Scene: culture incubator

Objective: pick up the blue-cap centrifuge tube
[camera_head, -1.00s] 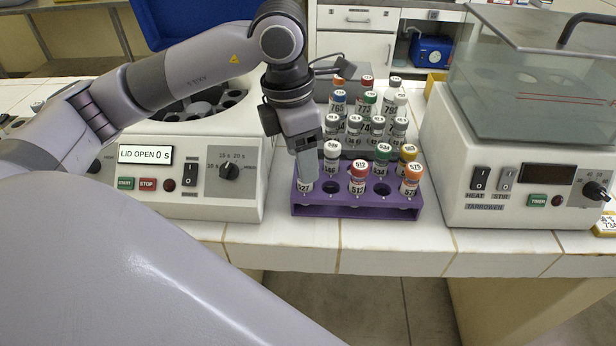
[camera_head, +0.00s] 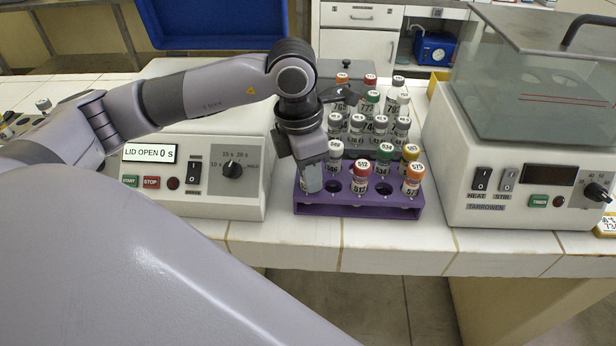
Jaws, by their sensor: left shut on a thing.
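My left gripper (camera_head: 311,181) points down at the front left corner of the purple rack (camera_head: 358,209). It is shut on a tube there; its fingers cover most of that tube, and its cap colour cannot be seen. A tube (camera_head: 340,107) at the left of the dark grey rack behind stands partly behind my wrist; its cap, blue in the earlier frame, is now mostly hidden. My right gripper is not in view.
Red-cap (camera_head: 361,178), orange-cap (camera_head: 413,179) and other capped tubes stand close beside my gripper. A centrifuge (camera_head: 215,200) with an open-lid display is at left. The bench front is clear.

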